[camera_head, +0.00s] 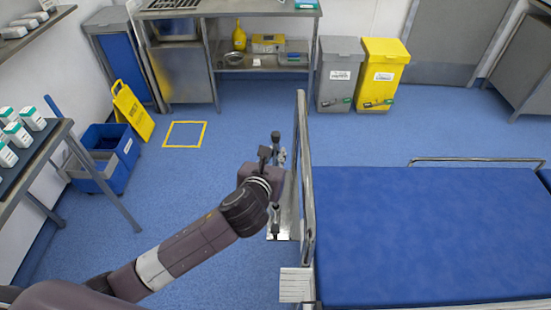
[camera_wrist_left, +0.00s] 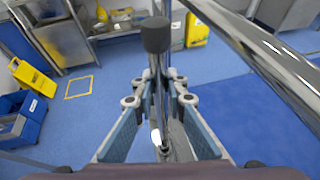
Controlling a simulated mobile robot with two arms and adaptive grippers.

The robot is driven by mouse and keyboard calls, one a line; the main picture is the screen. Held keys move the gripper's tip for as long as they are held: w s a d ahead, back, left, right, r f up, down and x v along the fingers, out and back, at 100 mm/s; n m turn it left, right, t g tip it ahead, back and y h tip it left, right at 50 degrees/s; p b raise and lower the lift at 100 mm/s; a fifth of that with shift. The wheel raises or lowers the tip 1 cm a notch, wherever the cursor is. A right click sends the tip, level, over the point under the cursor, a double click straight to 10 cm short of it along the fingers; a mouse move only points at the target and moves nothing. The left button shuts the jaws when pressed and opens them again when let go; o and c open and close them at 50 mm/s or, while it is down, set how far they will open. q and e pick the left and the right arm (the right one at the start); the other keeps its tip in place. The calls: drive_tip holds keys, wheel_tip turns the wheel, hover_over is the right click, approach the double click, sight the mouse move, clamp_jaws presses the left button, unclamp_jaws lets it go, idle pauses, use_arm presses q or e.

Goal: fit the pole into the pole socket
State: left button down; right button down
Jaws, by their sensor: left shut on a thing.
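My left gripper (camera_head: 277,172) is beside the left end of the blue bed, close to the upright metal rail. In the left wrist view its two padded fingers (camera_wrist_left: 160,110) are shut on the pole (camera_wrist_left: 158,88), a thin metal rod with a black cap nearest the camera. The pole's far end runs down toward a grey metal part at the bed's end. I cannot make out the pole socket, nor whether the pole's lower end touches anything. In the head view the wrist covers most of the pole. My right gripper is not in view.
The metal bed rail (camera_head: 305,175) stands just right of the gripper, with the blue mattress (camera_head: 430,235) beyond. A yellow floor sign (camera_head: 133,112), a blue bin (camera_head: 104,160) and a yellow pedal bin (camera_head: 381,75) stand farther off. The blue floor left of the gripper is clear.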

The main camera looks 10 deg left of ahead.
use_arm(q)
drive_tip(key=shift+f, duration=0.9)
drive_tip(key=c, duration=2)
unclamp_jaws()
drive_tip(key=shift+o, duration=0.2)
drive_tip(key=v, duration=1.2)
